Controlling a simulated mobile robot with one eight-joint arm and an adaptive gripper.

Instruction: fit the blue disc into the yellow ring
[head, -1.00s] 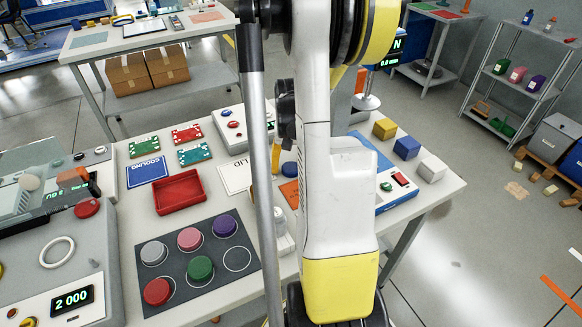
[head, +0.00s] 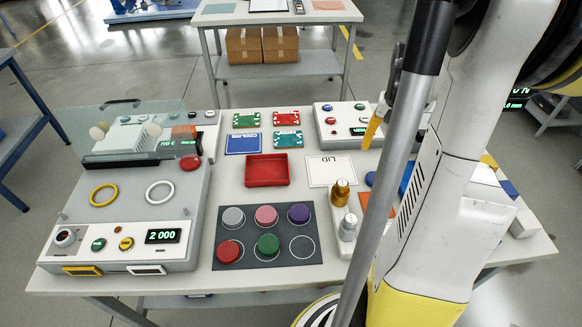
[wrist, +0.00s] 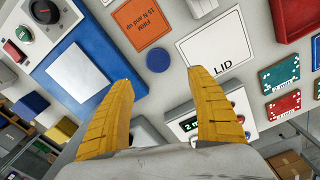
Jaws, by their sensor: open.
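The blue disc (wrist: 158,61) lies flat on the table between an orange card and the LID card, in the wrist view. The yellow ring (head: 103,195) lies flat on the grey machine at the left in the head view, left of a white ring. My gripper (wrist: 161,77) is open and empty. The disc appears between and just beyond its fingertips, with the gripper above the table. One yellow finger (head: 373,131) shows in the head view.
The white ring (head: 160,192) lies on the same machine, near a transparent cover (head: 130,135). A grey mat (head: 225,250) holds several coloured discs. A blue device (wrist: 90,70) is beside the orange card (wrist: 138,25).

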